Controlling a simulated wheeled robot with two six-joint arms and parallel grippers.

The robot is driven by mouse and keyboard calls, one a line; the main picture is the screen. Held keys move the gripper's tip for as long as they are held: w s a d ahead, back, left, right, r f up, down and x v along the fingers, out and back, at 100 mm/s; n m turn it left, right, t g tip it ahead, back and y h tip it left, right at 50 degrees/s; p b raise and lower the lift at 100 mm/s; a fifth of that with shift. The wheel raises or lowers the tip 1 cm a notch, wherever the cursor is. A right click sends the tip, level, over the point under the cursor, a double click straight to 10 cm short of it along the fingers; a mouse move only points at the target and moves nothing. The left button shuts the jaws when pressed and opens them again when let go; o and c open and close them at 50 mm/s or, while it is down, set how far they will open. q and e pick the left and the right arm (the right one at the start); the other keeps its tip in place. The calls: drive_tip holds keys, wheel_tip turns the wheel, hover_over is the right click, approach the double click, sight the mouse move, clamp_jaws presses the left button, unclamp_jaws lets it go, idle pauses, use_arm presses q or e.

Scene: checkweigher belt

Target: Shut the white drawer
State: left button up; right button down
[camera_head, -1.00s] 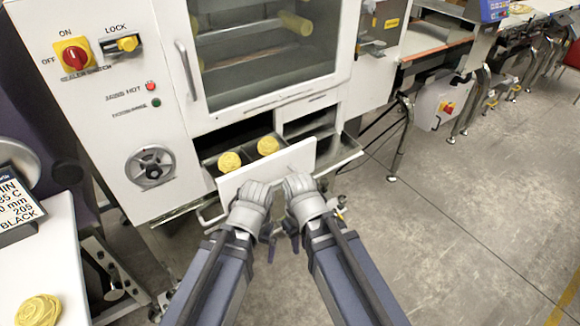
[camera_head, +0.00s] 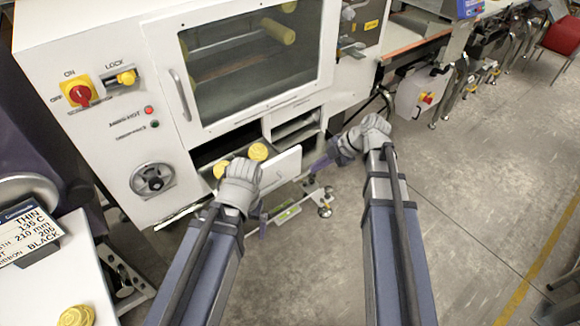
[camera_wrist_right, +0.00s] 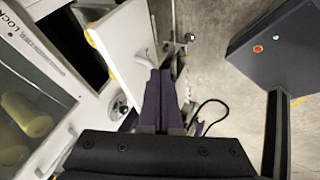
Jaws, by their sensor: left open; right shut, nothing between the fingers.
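The white drawer (camera_head: 282,170) stands pulled out below the windowed machine in the head view, with yellow rolls (camera_head: 258,151) inside it. Its white front also shows in the right wrist view (camera_wrist_right: 118,45). My left gripper (camera_head: 262,222) is at the drawer's front left, its wrist covering part of the front; its jaws are open and mostly hidden, and I cannot tell whether they touch. My right gripper (camera_head: 312,168) is shut and empty, its purple fingers pointing at the drawer's right end. In the right wrist view its fingertips (camera_wrist_right: 160,74) are close to the front's handle; contact is unclear.
The white machine (camera_head: 120,85) with its window, switches and handwheel stands behind the drawer. A white table (camera_head: 45,275) with a sign and a yellow roll is at the left. Conveyor legs stand to the upper right.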

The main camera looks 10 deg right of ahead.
drive_tip(key=b, duration=0.8)
approach(290, 171)
drive_tip(key=s+a+f, duration=0.4)
drive_tip(key=s+f, duration=0.1)
drive_tip(key=shift+w+a+r, duration=0.1)
drive_tip(key=shift+w+a, duration=0.25)
drive_tip(key=shift+w, duration=0.3)
drive_tip(key=shift+w+a+r, duration=0.1)
drive_tip(key=shift+w+a, duration=0.25)
drive_tip(key=shift+w, duration=0.3)
drive_tip(key=shift+w+a+r, duration=0.1)
drive_tip(key=shift+w+a, duration=0.25)
drive_tip(key=shift+w, duration=0.3)
drive_tip(key=w+a, duration=0.3)
drive_tip(key=w, duration=0.2)
drive_tip(key=w+a, duration=0.3)
drive_tip(key=w, duration=0.3)
drive_tip(key=w+a, duration=0.4)
drive_tip(key=w, duration=0.2)
drive_tip(key=shift+w, duration=0.25)
drive_tip(key=shift+w+a, duration=0.2)
drive_tip(key=shift+w, duration=0.1)
